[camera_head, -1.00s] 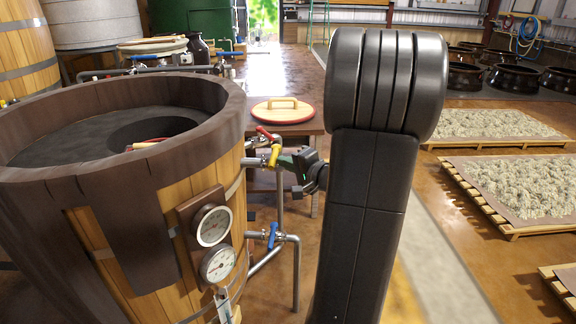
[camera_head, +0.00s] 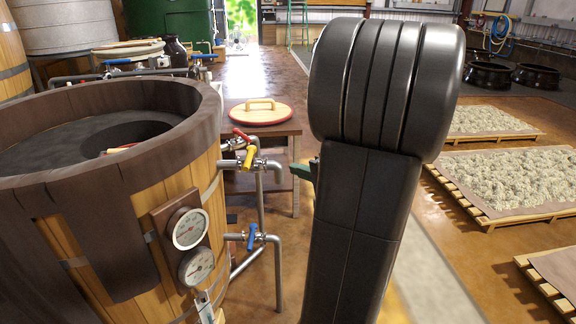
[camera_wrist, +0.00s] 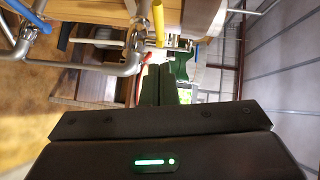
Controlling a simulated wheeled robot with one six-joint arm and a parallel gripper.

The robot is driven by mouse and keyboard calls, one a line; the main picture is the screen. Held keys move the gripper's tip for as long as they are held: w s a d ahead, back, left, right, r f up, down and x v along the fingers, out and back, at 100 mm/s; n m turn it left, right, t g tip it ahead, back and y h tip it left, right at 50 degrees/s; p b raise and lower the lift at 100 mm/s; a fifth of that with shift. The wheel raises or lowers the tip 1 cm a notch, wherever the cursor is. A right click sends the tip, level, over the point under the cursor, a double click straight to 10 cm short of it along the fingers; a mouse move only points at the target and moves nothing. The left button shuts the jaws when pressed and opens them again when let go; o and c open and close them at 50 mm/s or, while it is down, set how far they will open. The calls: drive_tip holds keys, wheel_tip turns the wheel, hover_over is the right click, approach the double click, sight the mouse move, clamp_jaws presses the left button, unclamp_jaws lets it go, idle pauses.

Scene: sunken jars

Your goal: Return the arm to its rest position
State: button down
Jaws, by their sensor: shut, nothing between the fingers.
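My arm stands upright in the head view, its dark link and ribbed joint covering the middle right. Most of my gripper is hidden behind it; only a green tip (camera_head: 303,172) shows at the link's left edge, right of the yellow-handled valve (camera_head: 250,157). In the wrist view my gripper (camera_wrist: 160,72) is shut, its dark green fingers side by side with nothing between them. Beyond the fingertips are pipes and the yellow valve handle (camera_wrist: 158,22), which appear apart from them.
A wooden vat (camera_head: 190,185) with gauges and a blue-handled valve (camera_head: 251,238) stands close on the left. Behind is a table (camera_head: 285,128) with a round red-rimmed lid (camera_head: 258,112). Pallets (camera_head: 500,214) of pale fibre lie on the right. The floor between has free room.

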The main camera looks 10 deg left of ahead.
drive_tip(key=shift+s+d, duration=0.3)
drive_tip(key=shift+d, duration=0.1)
drive_tip(key=s+a+x, duration=0.1)
drive_tip(key=x, duration=1.2)
drive_tip(key=shift+s, duration=0.25)
drive_tip(key=shift+f, duration=0.25)
